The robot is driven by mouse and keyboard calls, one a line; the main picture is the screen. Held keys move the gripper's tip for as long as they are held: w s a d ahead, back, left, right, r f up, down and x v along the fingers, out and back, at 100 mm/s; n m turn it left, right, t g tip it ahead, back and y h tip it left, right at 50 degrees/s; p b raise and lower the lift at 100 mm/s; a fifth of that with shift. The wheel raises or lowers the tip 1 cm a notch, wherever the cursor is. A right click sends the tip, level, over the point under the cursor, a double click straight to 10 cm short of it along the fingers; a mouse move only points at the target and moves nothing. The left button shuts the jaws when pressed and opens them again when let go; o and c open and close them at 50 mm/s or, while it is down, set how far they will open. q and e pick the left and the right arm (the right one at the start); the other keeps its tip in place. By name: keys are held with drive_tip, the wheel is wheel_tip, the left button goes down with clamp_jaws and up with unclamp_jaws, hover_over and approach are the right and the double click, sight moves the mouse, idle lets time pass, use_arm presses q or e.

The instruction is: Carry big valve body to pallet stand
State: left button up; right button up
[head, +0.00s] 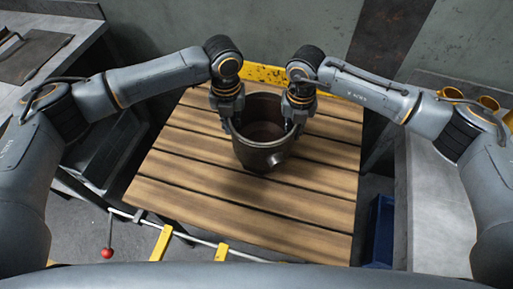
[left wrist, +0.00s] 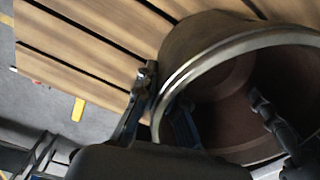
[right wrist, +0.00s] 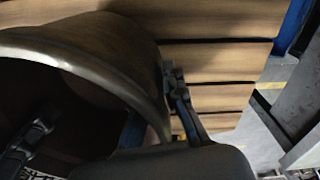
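The big valve body (head: 262,154) is a dark, round, hollow metal pot with a side stub, upright over the slatted wooden top of the pallet stand (head: 200,205). Whether its base touches the slats I cannot tell. My left gripper (head: 232,120) is shut on the left of its rim. In the left wrist view the fingers straddle the wall (left wrist: 195,55), one outside and one inside. My right gripper (head: 294,122) is shut on the right of the rim. In the right wrist view its fingers also straddle the wall (right wrist: 120,50).
A yellow bar (head: 265,73) runs along the stand's back edge. A grey bench (head: 425,190) with yellow ring-shaped parts (head: 487,102) is at the right. A blue bin (head: 380,232) stands beside the stand. A red-knobbed lever (head: 107,252) is at front left. The front slats are clear.

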use_arm(q)
drive_tip(key=o, duration=0.4)
drive_tip(key=shift+a, duration=0.15)
drive_tip(key=shift+c, duration=0.2)
use_arm(e)
drive_tip(key=o, duration=0.4)
drive_tip(key=shift+d, duration=0.15)
drive_tip(key=shift+c, duration=0.2)
use_arm(q)
drive_tip(key=shift+o, duration=0.2)
drive_tip(key=shift+s+r, duration=0.15)
drive_tip(key=shift+s, duration=0.05)
use_arm(e)
drive_tip(key=shift+o, duration=0.2)
drive_tip(key=shift+s+r, duration=0.15)
drive_tip(key=shift+s, duration=0.05)
use_arm(q)
drive_tip(key=shift+w, duration=0.1)
use_arm(e)
drive_tip(key=shift+w, duration=0.1)
use_arm(q)
drive_tip(key=shift+r, duration=0.3)
wheel_tip(320, 180, up, 11)
drive_tip(key=shift+r, duration=0.15)
use_arm(e)
drive_tip(key=shift+r, duration=0.2)
wheel_tip(320, 180, up, 12)
drive_tip(key=shift+f, duration=0.25)
